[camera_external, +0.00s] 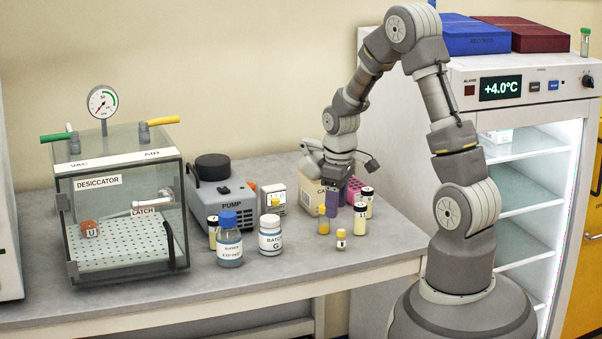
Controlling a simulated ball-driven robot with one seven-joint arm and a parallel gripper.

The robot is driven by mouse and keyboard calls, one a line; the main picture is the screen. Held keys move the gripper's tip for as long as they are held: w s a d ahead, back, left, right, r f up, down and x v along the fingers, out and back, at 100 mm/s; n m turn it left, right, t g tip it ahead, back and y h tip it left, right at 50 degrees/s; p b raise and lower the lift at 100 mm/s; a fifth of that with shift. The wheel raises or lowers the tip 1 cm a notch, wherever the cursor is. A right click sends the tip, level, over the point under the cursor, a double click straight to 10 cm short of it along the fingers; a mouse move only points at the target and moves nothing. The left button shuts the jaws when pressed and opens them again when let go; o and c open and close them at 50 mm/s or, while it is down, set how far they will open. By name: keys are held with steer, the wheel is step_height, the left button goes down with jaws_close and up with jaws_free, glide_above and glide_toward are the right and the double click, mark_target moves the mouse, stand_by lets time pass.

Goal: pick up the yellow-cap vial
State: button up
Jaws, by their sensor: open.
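A small vial with a yellow cap and a pale, marked body (341,241) stands upright near the bench's front edge. A second small vial with a yellow top and a yellowish body (323,225) stands just behind and left of it, close under my gripper. My gripper (332,205) points down above and behind these vials, with its jaws open. Its purple fingertips are small in view, and I cannot tell whether they touch anything. Neither yellow-topped vial is visibly held.
Dark-capped vials (360,223) and a magenta item (354,187) stand close right of the gripper. Left are a white jar (270,240), a blue-capped bottle (230,245), a pump (228,190) and a glass desiccator (125,215). The bench front is clear.

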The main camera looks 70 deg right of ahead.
mark_target(341, 230)
steer(key=s+f, duration=0.2)
steer(key=f, duration=0.1)
steer(key=shift+s+a+g, duration=0.1)
steer(key=shift+s+g, duration=0.05)
steer(key=shift+g, duration=0.15)
steer(key=f+b, duration=0.1)
steer(key=f, duration=0.1)
steer(key=f+b, duration=0.1)
steer(key=f, duration=0.1)
steer(key=f+b, duration=0.1)
steer(key=f, duration=0.1)
steer(key=shift+w+f, duration=0.2)
steer(key=shift+w, duration=0.2)
steer(key=shift+r, duration=0.1)
jaws_close()
